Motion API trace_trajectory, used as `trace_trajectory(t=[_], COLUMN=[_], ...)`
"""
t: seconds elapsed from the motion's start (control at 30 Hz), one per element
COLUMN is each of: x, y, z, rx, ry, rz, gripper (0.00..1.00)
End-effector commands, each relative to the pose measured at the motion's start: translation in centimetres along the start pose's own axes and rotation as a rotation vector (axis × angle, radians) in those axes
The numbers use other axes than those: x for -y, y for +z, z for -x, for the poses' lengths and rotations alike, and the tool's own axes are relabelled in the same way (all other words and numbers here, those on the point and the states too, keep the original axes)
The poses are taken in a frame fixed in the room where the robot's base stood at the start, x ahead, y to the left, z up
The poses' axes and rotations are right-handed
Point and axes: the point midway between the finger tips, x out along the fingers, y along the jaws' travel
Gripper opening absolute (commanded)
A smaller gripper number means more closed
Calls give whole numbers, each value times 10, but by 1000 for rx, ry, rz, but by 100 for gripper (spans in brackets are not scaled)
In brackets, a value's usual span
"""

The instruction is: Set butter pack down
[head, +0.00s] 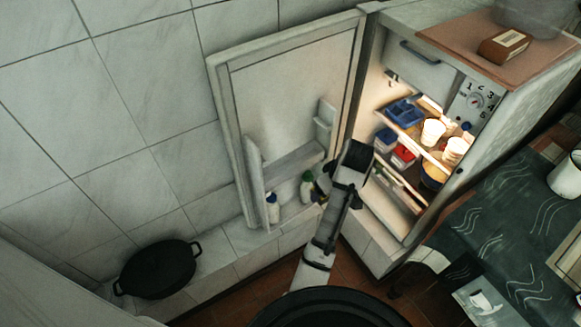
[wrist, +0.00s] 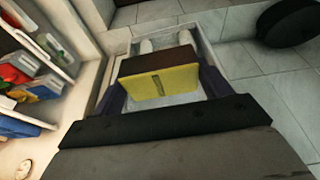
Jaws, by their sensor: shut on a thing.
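The butter pack (wrist: 160,85), a block with a yellow face and a brown side, is in my gripper (wrist: 162,88) in the wrist view. The two dark fingers stand at its left and right ends, shut on it. Behind it in that view is the tray-like lower part of the open fridge door, with two pale bottle tops (wrist: 145,46). I cannot tell whether the pack touches anything there. In the head view my arm reaches up between the fridge door (head: 290,95) and the fridge interior (head: 400,190); the pack is mostly hidden or too small there.
The lit fridge holds blue containers (head: 404,112), white cups (head: 432,132) and a red box (head: 403,154). Bottles (head: 272,207) stand in the door's bottom bin. A black pot (head: 157,269) sits on a ledge at left. A brown box (head: 503,45) lies on the fridge top.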

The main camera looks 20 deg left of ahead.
Motion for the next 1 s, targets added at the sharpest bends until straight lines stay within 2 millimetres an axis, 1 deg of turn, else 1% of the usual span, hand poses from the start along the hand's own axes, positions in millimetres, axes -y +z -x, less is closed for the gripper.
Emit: trace_trajectory(t=[0.03, 0.07, 0.17, 0.37, 0.47, 0.53, 0.6, 0.8, 0.9, 1.0], x=[1, 1, 2, 3, 3, 4, 4, 4, 4, 4], y=[-6, -9, -27, -75, -101, -120, -136, -176, -168, -165], z=[1, -1, -9, -27, -33, -30, -36, -49, -68, -79], rx=[-3, -2, -5, -6, -6, -3, -2, -1, 4, 1], ry=[-3, -4, -4, -4, -4, -6, -6, -5, -6, -4], rz=[16, 18, 17, 16, 15, 14, 13, 13, 11, 10], gripper=[49, 49, 49, 49, 49, 49, 49, 49, 49, 49])
